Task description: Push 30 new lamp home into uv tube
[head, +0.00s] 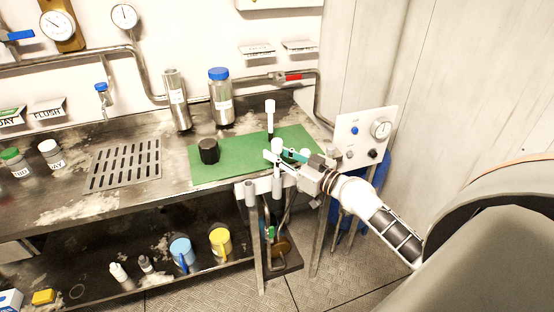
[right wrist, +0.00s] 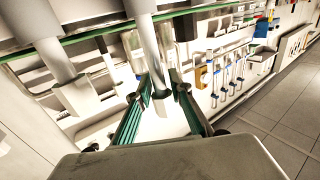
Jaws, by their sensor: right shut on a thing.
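My right gripper (head: 281,156) is at the front right edge of the green mat. In the right wrist view, the gripper (right wrist: 160,95) has its two green-padded fingers on either side of a pale rod, which I take to be the new lamp (right wrist: 143,40). In the head view the fingers hide most of it; a white end (head: 278,144) shows just above them. A pale upright tube, seemingly the uv tube (head: 277,186), stands directly below the gripper at the bench front. How deep the lamp sits in it cannot be told. My left gripper is not in view.
A white-topped upright piece (head: 270,106) and a black cap (head: 208,151) stand on the green mat (head: 230,163). A second grey tube (head: 250,205) is left of the uv tube. A gauge panel (head: 365,135) is close right. Bottles stand behind.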

